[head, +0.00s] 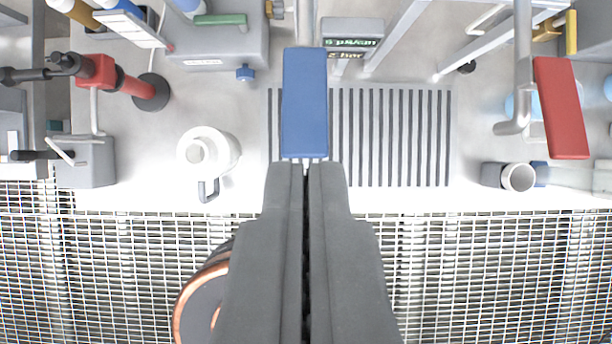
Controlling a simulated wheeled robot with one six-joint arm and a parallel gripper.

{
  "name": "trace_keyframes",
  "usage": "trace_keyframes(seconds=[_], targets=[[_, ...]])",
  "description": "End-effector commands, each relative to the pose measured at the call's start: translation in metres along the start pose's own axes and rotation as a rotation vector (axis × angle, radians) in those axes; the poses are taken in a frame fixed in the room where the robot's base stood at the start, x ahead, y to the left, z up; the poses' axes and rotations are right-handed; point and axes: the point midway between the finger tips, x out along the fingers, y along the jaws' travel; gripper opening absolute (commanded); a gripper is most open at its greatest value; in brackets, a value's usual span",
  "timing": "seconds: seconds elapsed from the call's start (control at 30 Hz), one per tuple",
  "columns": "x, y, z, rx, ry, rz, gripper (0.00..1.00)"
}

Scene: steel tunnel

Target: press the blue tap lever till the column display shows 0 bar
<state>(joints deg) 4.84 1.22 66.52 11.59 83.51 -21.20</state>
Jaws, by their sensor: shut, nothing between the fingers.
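The blue tap lever (304,105) is a flat blue bar in the upper middle of the head view, over a slotted drain grate. My gripper (306,168) is shut and empty. Its fingertips lie at the near end of the blue lever in the picture; I cannot tell whether they touch it. A small dark display (351,43) with green digits stands just behind and right of the lever. It appears upside down in this view, and I cannot make out its reading with certainty.
A red lever (562,108) hangs at the right beside a steel pipe. A white jug (207,155) stands left of the grate (400,140). A red-and-black fitting (108,76) is at the left. A copper-rimmed round thing (205,300) is partly hidden behind my gripper.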

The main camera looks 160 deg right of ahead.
Motion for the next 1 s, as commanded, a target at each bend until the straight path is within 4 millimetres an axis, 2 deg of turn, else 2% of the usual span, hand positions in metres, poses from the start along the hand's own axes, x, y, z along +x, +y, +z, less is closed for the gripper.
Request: trace_keyframes(seconds=[0.47, 0.7, 1.0], targets=[[0.084, 0.0, 0.001, 0.0, -0.002, 0.0, 0.0], [0.103, 0.0, 0.022, 0.0, -0.001, 0.0, 0.0], [0.11, 0.0, 0.029, 0.0, 0.0, 0.0, 0.0]])
